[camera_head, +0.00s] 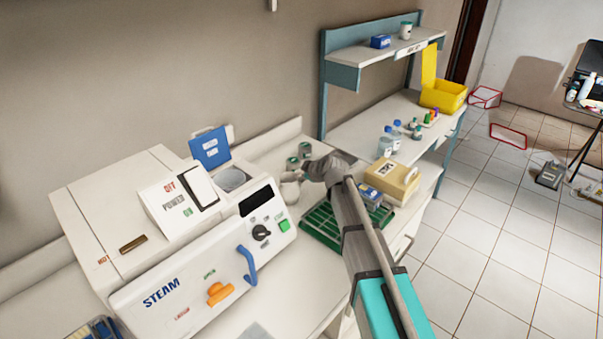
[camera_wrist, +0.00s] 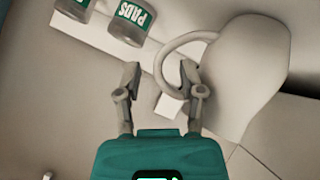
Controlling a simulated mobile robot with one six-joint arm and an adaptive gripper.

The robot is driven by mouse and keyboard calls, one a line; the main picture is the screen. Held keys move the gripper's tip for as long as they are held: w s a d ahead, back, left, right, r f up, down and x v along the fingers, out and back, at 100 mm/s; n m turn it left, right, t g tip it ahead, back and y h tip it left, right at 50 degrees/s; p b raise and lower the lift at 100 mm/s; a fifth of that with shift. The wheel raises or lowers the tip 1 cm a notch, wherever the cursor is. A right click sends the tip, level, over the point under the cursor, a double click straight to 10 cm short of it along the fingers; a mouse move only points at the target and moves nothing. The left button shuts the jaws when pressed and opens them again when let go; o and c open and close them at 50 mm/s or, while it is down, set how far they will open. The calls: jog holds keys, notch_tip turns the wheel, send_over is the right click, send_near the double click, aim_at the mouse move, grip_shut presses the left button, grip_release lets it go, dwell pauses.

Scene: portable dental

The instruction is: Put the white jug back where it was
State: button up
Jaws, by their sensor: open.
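The white jug (camera_wrist: 245,80) fills the right side of the wrist view, its curved handle (camera_wrist: 183,42) pointing left. My gripper (camera_wrist: 160,76) is open. Its right finger is close to the jug's handle and body; I cannot tell whether it touches.
Two jars, one labelled PADS (camera_wrist: 130,22), stand behind the gripper. Small bottles (camera_head: 386,143) stand farther back.

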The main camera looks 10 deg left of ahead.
jog(key=p+v, duration=0.6)
jog(key=v, duration=0.5)
jog(key=shift+s+d+r, duration=0.1)
dwell(0.5)
